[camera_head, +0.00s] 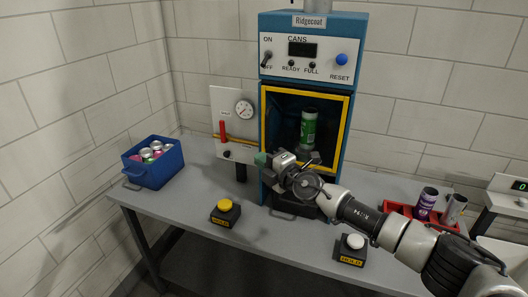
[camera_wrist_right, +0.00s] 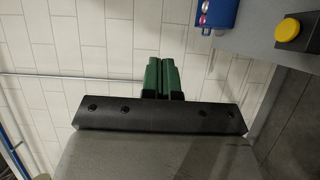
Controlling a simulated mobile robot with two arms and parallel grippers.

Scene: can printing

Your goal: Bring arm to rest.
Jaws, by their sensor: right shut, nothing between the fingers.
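My right arm reaches in from the lower right in the head view, across the front of the blue machine (camera_head: 268,120). My right gripper (camera_head: 261,159) is in front of the machine's lower left and points left. In the right wrist view its green fingers (camera_wrist_right: 162,76) are together with nothing between them. A green can (camera_head: 308,130) stands upright inside the machine's yellow-framed opening, behind and above the gripper and apart from it. My left gripper is in neither view.
A blue crate (camera_head: 155,175) of cans stands on the grey table (camera_head: 185,212) at left. A yellow button box (camera_head: 225,212) and a white button box (camera_head: 351,249) sit along the front. A red tray (camera_head: 400,208) with cans lies at right. A gauge panel (camera_head: 231,105) adjoins the machine.

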